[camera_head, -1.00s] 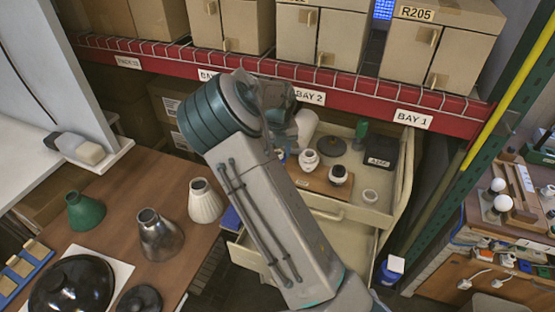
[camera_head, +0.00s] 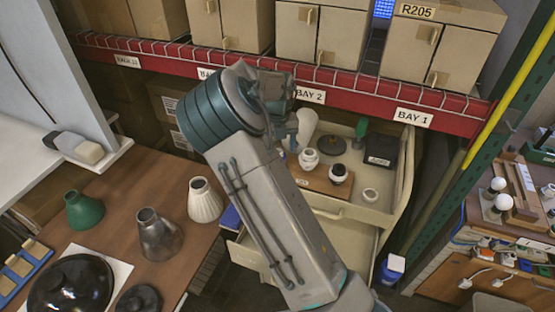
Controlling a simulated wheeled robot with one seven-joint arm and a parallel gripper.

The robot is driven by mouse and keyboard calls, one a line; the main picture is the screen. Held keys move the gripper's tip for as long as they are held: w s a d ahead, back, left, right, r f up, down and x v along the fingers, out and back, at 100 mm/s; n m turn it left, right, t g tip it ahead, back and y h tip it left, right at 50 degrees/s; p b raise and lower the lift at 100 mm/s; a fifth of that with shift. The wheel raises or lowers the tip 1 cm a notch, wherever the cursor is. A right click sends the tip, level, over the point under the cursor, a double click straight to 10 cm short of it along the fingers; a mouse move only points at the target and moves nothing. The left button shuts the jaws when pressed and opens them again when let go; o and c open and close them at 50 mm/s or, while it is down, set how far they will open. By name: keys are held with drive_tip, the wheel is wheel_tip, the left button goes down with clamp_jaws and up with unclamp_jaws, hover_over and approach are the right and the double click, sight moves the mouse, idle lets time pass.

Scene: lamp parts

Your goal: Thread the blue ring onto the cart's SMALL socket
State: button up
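The cream cart (camera_head: 330,214) stands beyond the brown table, with a wooden board (camera_head: 315,182) on its top. Two sockets show on the board: a white one (camera_head: 308,157) and a white one with a dark top (camera_head: 338,172). I cannot tell which is the small one; the board's label is too small to read. My gripper (camera_head: 291,143) is above the cart's left back part, close to the white socket and partly hidden by my arm. Its fingers are too small to tell whether they are open or shut. I cannot make out the blue ring.
On the cart are a dark disc (camera_head: 331,147), a black box (camera_head: 381,149), a green bottle (camera_head: 361,128) and a white ring-like part (camera_head: 370,195). The red shelf beam (camera_head: 350,93) runs behind. Lampshades, one green (camera_head: 84,210), stand on the table (camera_head: 110,190).

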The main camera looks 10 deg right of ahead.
wheel_tip(320, 180, up, 12)
drive_tip(key=b, duration=0.2)
drive_tip(key=s+f+m+t+b, duration=0.2)
drive_tip(key=s+m+t+b, duration=0.1)
drive_tip(key=s+m, duration=2.8)
drive_tip(key=shift+s+f+m+t+b, duration=0.35)
drive_tip(key=shift+f+m+t+b, duration=0.05)
drive_tip(key=shift+m, duration=1.9)
drive_tip(key=shift+a, duration=0.1)
drive_tip(key=shift+c, duration=0.3)
